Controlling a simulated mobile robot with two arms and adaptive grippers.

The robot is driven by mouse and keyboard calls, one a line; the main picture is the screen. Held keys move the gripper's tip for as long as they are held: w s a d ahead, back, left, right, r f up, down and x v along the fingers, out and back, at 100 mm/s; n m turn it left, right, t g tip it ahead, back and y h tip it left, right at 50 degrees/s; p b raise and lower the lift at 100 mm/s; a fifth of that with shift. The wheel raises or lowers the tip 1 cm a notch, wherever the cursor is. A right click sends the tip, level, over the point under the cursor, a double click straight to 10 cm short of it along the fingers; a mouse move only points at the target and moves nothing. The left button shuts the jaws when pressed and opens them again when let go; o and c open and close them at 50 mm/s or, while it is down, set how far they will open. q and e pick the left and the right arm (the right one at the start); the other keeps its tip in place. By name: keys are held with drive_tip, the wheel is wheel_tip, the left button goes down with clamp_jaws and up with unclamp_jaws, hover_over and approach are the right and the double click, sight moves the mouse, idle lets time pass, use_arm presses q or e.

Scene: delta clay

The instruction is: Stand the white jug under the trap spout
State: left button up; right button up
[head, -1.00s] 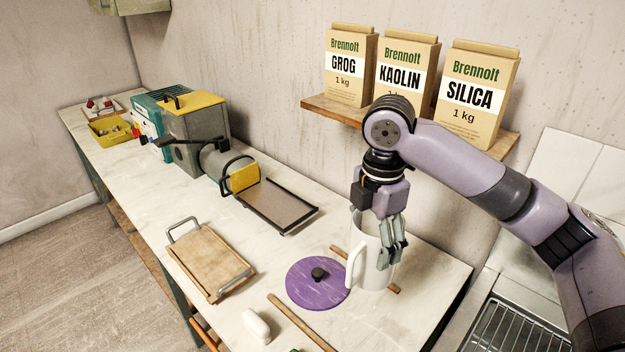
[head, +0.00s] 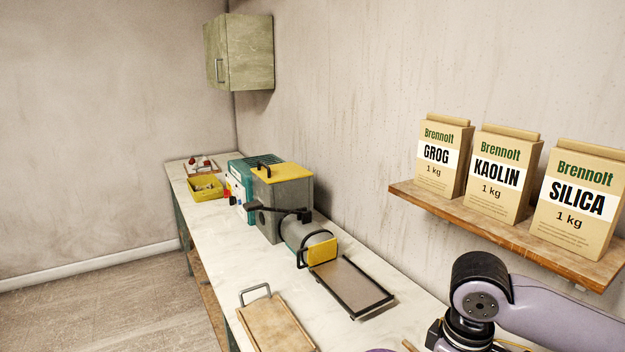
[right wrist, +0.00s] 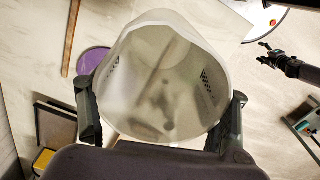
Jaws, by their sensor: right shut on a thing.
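The white jug (right wrist: 160,38) fills the middle of the right wrist view, its open mouth facing the camera and its inside looking empty. My right gripper (right wrist: 160,118) is shut on it, with one dark finger on each side of the jug. In the head view only part of my right arm shows at the lower right; the jug and the fingers are below the frame. My left gripper is not in the head view; a small dark pronged shape at the right of the right wrist view may be it. I cannot make out a trap spout.
The long worktop (head: 212,231) holds a grey and teal machine (head: 285,205), a dark tray (head: 350,287), a wooden board (head: 275,325) and a yellow bin (head: 206,187). A shelf (head: 420,198) with three bags is above. A purple disc (right wrist: 92,60) lies near the jug.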

drive_tip(key=s+f+m, duration=0.1)
drive_tip(key=m, duration=0.1)
drive_tip(key=s+m, duration=0.1)
drive_tip(key=m, duration=0.1)
drive_tip(key=s+a+f+m, duration=0.1)
drive_tip(key=m, duration=0.1)
drive_tip(key=shift+s+a+f, duration=0.1)
drive_tip(key=shift+s+f, duration=0.2)
drive_tip(key=shift+s, duration=0.1)
drive_tip(key=shift+s+a+f+m, duration=0.15)
drive_tip(key=shift+s+f+m, duration=0.1)
drive_tip(key=shift+s+m, duration=0.35)
drive_tip(key=shift+s+a+f+m, duration=0.15)
drive_tip(key=shift+s+f+m, duration=0.15)
drive_tip(key=shift+m, duration=0.5)
drive_tip(key=shift+w+d+r, duration=0.1)
drive_tip(key=shift+r, duration=0.05)
drive_tip(key=w+d+r+n+p, duration=0.1)
drive_tip(key=w+d+r+p, duration=0.2)
drive_tip(key=w+r+p, duration=0.55)
drive_tip(key=w+f, duration=0.2)
drive_tip(key=f, duration=0.7)
drive_tip(key=w+f, duration=0.1)
drive_tip(key=f, duration=0.9)
drive_tip(key=shift+w+d+f+n, duration=0.25)
drive_tip(key=shift+w+d+n, duration=0.05)
drive_tip(key=shift+w, duration=0.1)
